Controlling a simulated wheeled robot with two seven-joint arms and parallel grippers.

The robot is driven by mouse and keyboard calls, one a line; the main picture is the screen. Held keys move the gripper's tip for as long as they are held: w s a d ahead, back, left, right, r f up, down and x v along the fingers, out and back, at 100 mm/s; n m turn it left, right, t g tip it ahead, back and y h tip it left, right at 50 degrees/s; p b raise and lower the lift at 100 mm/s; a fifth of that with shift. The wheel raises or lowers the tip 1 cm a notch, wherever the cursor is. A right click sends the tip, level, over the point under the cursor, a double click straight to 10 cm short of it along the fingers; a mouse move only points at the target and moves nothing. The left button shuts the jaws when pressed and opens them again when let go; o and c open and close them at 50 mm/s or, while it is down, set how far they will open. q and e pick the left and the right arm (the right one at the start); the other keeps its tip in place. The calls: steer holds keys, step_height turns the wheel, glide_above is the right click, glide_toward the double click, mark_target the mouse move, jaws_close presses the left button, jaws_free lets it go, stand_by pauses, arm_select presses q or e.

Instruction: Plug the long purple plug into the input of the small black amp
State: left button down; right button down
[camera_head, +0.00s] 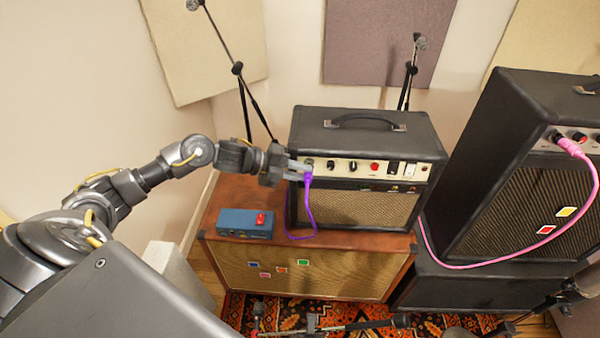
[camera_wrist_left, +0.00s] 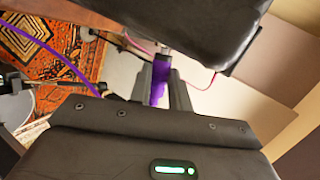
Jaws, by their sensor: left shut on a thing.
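The small black amp (camera_head: 362,128) stands on a brown wooden cabinet, its pale control panel (camera_head: 345,167) facing front. My left gripper (camera_head: 297,170) is at the left end of that panel, shut on the purple plug (camera_head: 307,178). The purple cable hangs from it and curves down in front of the amp. In the left wrist view the purple plug (camera_wrist_left: 159,82) sits between the fingers (camera_wrist_left: 165,90), close to the amp's dark body (camera_wrist_left: 200,25). My right gripper is not in view.
A blue box (camera_head: 243,224) with a red switch lies on the wooden cabinet (camera_head: 300,272), left of the amp. A larger black amp (camera_head: 530,150) with a pink plug (camera_head: 570,146) stands at the right. Microphone stands rise behind; another lies over the patterned rug (camera_head: 270,312).

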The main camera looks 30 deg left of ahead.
arm_select(q)
steer(key=shift+w+a, duration=0.1)
steer(key=shift+w, duration=0.1)
stand_by(0.4)
steer(key=c, duration=1.2)
jaws_free()
steer(key=b+v, duration=0.4)
steer(key=v, duration=0.6)
steer(key=shift+s+a+r, duration=0.15)
steer(key=shift+s+a, duration=0.05)
steer(key=shift+a, duration=0.1)
